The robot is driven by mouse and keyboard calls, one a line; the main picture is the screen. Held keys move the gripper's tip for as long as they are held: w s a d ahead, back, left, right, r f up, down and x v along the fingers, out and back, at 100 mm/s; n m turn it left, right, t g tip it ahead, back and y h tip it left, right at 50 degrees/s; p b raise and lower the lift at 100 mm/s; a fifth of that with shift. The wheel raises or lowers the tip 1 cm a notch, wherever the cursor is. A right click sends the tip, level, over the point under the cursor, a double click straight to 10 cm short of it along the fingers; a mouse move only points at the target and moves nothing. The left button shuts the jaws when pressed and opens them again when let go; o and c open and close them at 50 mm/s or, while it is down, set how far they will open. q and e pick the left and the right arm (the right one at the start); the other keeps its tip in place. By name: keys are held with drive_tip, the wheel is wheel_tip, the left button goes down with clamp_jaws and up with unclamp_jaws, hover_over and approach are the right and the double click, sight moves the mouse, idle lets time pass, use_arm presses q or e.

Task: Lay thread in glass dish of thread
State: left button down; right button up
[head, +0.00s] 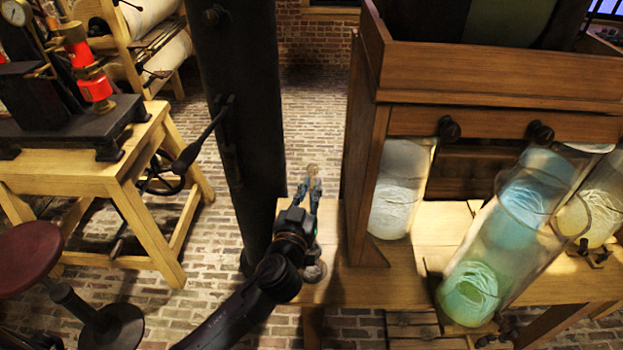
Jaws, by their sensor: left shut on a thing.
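My left gripper (312,182) reaches up from the bottom of the head view, over the left end of a wooden bench. It is shut on a small pale tan thing (313,170) at its fingertips. This may be the thread, but it is too small to tell. A glass jar (398,190) with a pale coiled mass stands to the right, behind a wooden post. A large tilted-looking glass jar (520,235) shows blue and green coiled masses. I cannot tell which vessel is the dish of thread. My right gripper is not in view.
A wooden cabinet (480,70) with dark knobs rises over the bench (345,285). A dark column (240,110) stands just left of my gripper. A wooden table (75,160) with red apparatus and a round stool (35,255) are at the left. Brick floor lies between.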

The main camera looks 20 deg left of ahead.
use_arm(q)
wheel_tip(320, 180, down, 7)
drive_tip(key=b, duration=0.4)
drive_tip(key=shift+b, duration=0.3)
drive_tip(key=shift+s, duration=0.1)
idle(1.0)
drive_tip(key=shift+r+p, duration=3)
drive_tip(key=shift+r, duration=1.05)
